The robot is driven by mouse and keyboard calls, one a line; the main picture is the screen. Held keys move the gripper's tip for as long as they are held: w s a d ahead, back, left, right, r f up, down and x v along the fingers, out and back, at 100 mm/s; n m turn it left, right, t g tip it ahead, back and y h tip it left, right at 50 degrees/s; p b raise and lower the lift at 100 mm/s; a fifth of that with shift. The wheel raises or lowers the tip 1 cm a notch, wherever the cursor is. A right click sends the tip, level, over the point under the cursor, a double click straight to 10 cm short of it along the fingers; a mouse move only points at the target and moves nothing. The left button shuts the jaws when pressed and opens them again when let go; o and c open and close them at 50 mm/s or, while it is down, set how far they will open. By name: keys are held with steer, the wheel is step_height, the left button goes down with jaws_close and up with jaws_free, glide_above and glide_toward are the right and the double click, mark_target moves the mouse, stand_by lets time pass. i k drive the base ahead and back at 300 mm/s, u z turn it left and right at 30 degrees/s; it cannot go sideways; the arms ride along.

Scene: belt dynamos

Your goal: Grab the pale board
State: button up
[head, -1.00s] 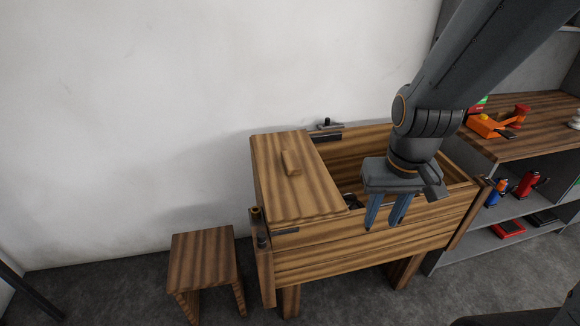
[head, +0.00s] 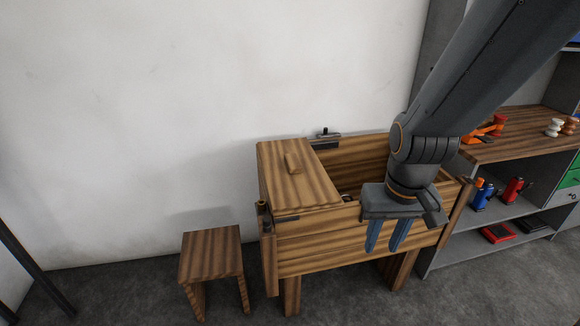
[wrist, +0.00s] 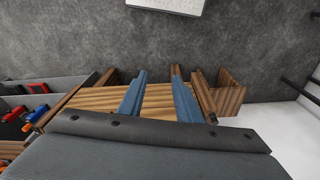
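I cannot make out a clearly pale board in the head view. The chest's right part is open, with a small dark thing partly hidden inside. A white, dotted, flat-topped thing (wrist: 168,5) shows at the top edge of the wrist view; I cannot tell whether it is mine. My gripper (head: 383,248) is open and empty, blue fingers pointing down before the chest's front wall. The fingers also show apart in the wrist view (wrist: 158,72).
A small wooden stool (head: 211,251) stands left of the chest. A grey shelf unit (head: 510,207) with a wooden top stands close on the right, holding blue and red items. A white wall is behind. Grey floor is clear around the stool.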

mark_target(295, 178)
steer(key=u, duration=0.25)
steer(key=i, duration=1.1)
steer(key=u, duration=0.15)
